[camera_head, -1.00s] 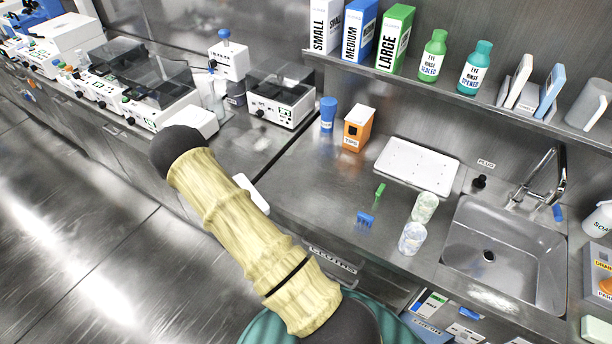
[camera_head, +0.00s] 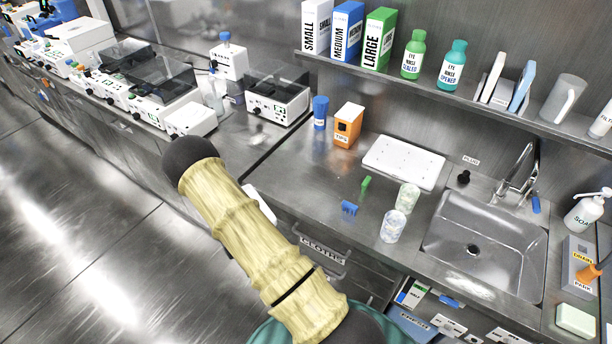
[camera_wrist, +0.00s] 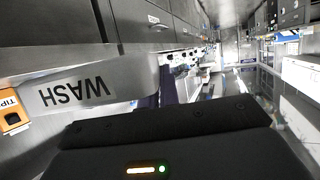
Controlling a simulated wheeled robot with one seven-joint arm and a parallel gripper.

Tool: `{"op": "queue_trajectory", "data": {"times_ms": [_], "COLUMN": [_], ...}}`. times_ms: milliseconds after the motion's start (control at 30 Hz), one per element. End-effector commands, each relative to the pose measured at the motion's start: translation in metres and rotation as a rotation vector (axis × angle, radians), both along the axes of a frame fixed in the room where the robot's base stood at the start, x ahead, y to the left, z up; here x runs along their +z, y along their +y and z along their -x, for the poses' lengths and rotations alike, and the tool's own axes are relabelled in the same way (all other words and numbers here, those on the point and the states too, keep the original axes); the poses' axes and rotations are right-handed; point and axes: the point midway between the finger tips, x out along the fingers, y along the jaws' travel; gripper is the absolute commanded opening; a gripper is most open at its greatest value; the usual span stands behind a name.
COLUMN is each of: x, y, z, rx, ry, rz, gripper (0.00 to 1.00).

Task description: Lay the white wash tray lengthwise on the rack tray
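A pale tray wall marked WASH (camera_wrist: 85,92) fills the left of the wrist view, its lettering upside down, just past the black body of my gripper (camera_wrist: 165,142). My fingers are not visible, so I cannot tell whether they grip it. In the head view my arm covers the gripper. A small white edge (camera_head: 262,204) shows beside the arm at the counter front; I cannot tell if it is the wash tray. A flat white tray with small dimples (camera_head: 403,163) lies on the counter left of the sink, probably the rack tray. Nothing lies on it.
An orange tips box (camera_head: 348,126) and a blue-capped bottle (camera_head: 320,113) stand left of the flat tray. Two speckled cups (camera_head: 400,212), a blue comb-like piece (camera_head: 349,208) and a green piece (camera_head: 365,188) are in front. The sink (camera_head: 485,245) is right; a shelf (camera_head: 440,88) hangs above.

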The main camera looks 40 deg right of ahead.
Motion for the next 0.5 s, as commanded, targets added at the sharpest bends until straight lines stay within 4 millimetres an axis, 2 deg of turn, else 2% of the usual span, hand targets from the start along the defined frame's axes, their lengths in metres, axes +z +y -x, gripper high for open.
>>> {"op": "queue_trajectory", "data": {"times_ms": [500], "x": [-0.045], "y": [-0.001], "z": [0.036], "rx": [-0.003], "ry": [0.002], "rz": [0.0], "gripper": [0.0]}}
